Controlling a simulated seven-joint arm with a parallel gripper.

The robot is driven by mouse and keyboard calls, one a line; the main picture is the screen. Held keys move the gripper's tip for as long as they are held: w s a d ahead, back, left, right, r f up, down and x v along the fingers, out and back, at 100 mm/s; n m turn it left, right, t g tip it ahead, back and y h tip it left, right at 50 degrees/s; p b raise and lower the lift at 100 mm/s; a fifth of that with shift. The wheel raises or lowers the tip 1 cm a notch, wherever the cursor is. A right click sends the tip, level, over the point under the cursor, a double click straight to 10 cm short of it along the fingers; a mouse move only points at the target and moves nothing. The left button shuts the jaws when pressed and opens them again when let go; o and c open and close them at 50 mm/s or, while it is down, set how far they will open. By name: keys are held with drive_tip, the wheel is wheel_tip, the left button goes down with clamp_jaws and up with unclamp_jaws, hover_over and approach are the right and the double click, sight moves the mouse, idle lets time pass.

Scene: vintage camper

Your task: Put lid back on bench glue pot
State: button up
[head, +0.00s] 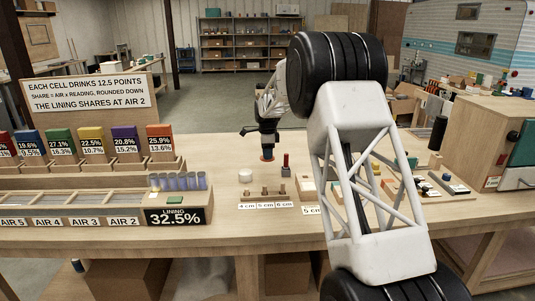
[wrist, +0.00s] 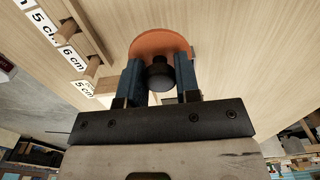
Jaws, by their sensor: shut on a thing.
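My gripper (wrist: 160,80) is shut on the black knob (wrist: 160,75) of an orange round lid (wrist: 160,42), with one blue finger on each side of the knob. In the head view my gripper (head: 267,146) points down over the back of the bench, and the orange lid (head: 267,158) shows as a small patch under it. I cannot tell whether the lid touches anything beneath. A small white round pot (head: 245,176) stands on the bench to the left and nearer; I cannot tell for sure that it is the glue pot.
A peg rack with cm labels (head: 264,206) lies nearer on the bench. A red-topped block (head: 285,165) stands right of the lid. The lining tray (head: 180,216) and coloured boxes (head: 91,142) fill the left. My arm hides part of the right side.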

approach(245, 172)
drive_tip(key=shift+w+d+r, duration=0.1)
idle(0.5)
drive_tip(key=shift+f, duration=0.2)
drive_tip(key=shift+f, duration=3)
drive_tip(key=shift+f, duration=0.2)
idle(0.9)
drive_tip(key=o, duration=1.5)
drive_tip(key=shift+r, duration=0.1)
